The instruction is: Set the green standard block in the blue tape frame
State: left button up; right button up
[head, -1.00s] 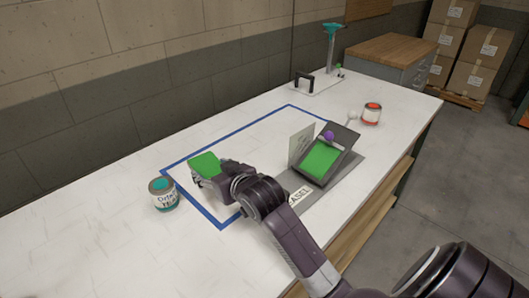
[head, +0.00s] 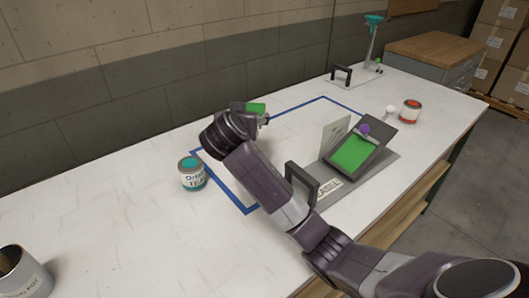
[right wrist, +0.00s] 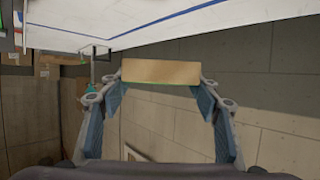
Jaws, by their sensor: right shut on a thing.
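The green block (head: 257,107) is at the tip of my right gripper (head: 262,119) in the head view. The right wrist view shows it as a tan block (right wrist: 160,74) with a thin green edge, between the two fingertips. My right gripper is shut on it. In the head view the block appears near the far left side of the blue tape frame (head: 222,185), seemingly above the table; its height is unclear. My wrist hides part of the gripper and frame. My left gripper is not in view.
A teal-topped can (head: 192,174) stands left of the frame. An easel holding a green panel (head: 352,152) is on the right, with a dark handle (head: 302,180) nearby. A red-labelled can (head: 410,111) is beyond it. A grey pot (head: 20,272) is at lower left.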

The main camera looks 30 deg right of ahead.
notch_tip(320, 180, down, 16)
jog(key=shift+d+p, duration=0.1)
jog(key=shift+p, duration=0.35)
jog(key=shift+f, duration=0.15)
jog(key=o, duration=1.2)
jog(key=shift+c, duration=0.2)
jog(key=shift+o, duration=0.2)
jog(key=shift+r, duration=0.2)
jog(key=b+v, duration=0.1)
jog(key=v, duration=1.1)
jog(key=shift+b, duration=0.3)
